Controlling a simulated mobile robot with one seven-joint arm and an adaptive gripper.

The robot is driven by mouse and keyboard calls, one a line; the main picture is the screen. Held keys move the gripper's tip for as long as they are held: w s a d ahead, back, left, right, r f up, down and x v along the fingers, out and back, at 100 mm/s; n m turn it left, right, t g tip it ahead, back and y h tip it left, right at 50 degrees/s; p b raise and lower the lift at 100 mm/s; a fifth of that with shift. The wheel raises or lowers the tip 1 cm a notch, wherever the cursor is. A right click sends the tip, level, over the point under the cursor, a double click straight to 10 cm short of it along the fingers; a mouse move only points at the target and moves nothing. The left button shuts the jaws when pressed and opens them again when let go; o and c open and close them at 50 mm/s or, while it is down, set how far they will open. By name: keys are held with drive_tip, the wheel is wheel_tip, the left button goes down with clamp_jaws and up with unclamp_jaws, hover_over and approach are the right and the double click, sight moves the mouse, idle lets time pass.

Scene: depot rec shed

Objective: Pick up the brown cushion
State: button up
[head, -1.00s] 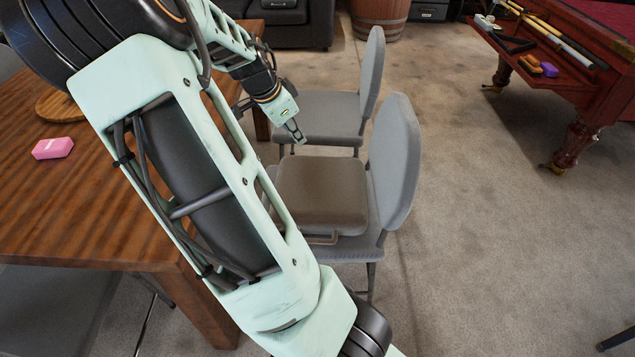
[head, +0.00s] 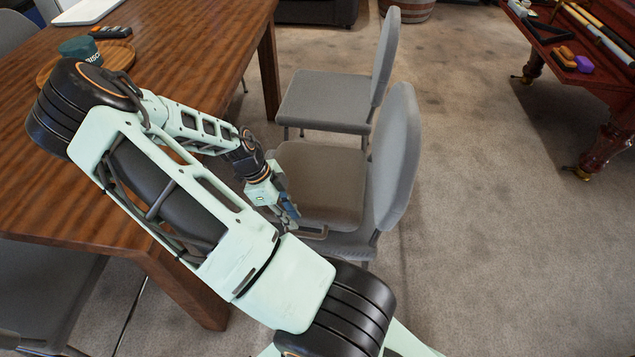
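The brown cushion (head: 325,182) lies flat on the seat of the nearer grey chair (head: 396,150). A thin strap or handle (head: 318,233) shows at its near edge. My gripper (head: 292,218) points downward at the near left part of the cushion, close to the strap. It overlaps the cushion in the picture, and I cannot tell whether it touches. The fingers are small and seen edge-on, so their opening is unclear. My arm hides part of the cushion's left side.
A wooden table (head: 190,40) stands left of the chair, with its edge close to my arm. A second grey chair (head: 330,98) stands behind. A pool table (head: 600,120) is at the right. The carpet (head: 480,230) between is clear.

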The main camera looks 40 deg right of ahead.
sight(304, 233)
drive_tip(key=b+x, duration=0.2)
drive_tip(key=x, duration=0.7)
drive_tip(key=shift+c, duration=0.4)
clamp_jaws()
